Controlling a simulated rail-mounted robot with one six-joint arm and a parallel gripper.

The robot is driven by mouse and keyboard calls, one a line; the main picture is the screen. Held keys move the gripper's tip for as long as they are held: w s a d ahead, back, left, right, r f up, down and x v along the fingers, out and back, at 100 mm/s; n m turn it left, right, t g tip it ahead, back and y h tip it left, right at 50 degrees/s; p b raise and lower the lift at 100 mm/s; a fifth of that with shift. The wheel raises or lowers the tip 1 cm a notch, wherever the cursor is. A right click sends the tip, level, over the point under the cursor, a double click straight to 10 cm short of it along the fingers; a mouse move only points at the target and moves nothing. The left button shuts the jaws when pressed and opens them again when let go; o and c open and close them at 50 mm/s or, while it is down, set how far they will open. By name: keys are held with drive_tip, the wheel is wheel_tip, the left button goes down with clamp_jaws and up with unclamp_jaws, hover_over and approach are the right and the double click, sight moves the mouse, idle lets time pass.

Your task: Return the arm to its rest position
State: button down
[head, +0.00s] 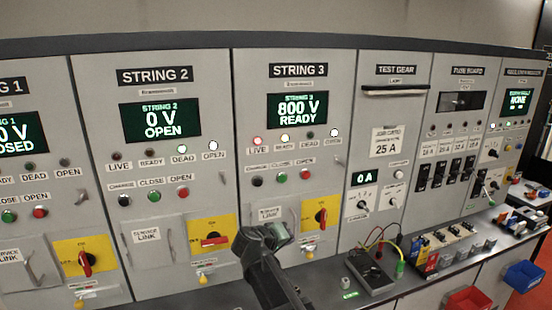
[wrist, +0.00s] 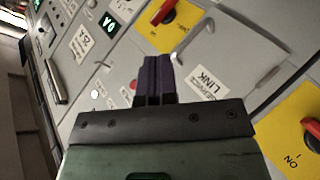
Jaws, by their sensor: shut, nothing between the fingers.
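My arm rises from the bottom middle of the head view, and my gripper (head: 279,232) is in front of the lower part of the String 3 cabinet (head: 340,150). In the wrist view my gripper (wrist: 162,60) has its two dark fingers pressed together with nothing between them. The fingers point toward the cabinet front beside the service link label (wrist: 205,83). Whether they touch the panel I cannot tell. The fingertips are not clear in the head view.
The String 2 screen (head: 160,119) reads 0 V OPEN; the String 3 screen (head: 298,109) reads 800 V READY. Red rotary handles (head: 321,217) stick out from yellow plates. A meter with leads (head: 370,275) and several small parts lie on the bench at right. Blue bin (head: 523,276) hangs below.

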drive_tip(key=s+d+f+m+g+y+b, duration=0.1)
drive_tip(key=s+d+f+g+y+b, duration=0.1)
drive_tip(key=s+d+f, duration=0.3)
drive_tip(key=s+d+f+m+g+y+b, duration=0.1)
drive_tip(key=s+d+f+g+y+b, duration=0.1)
drive_tip(key=s, duration=0.9)
drive_tip(key=s+d+f+m+g+y+b, duration=0.1)
drive_tip(key=s+d+f+g+y, duration=0.3)
drive_tip(key=s+d+f, duration=0.4)
drive_tip(key=shift+d+f+g+b, duration=0.3)
drive_tip(key=shift+f+g+b, duration=0.4)
drive_tip(key=shift+f+g, duration=0.15)
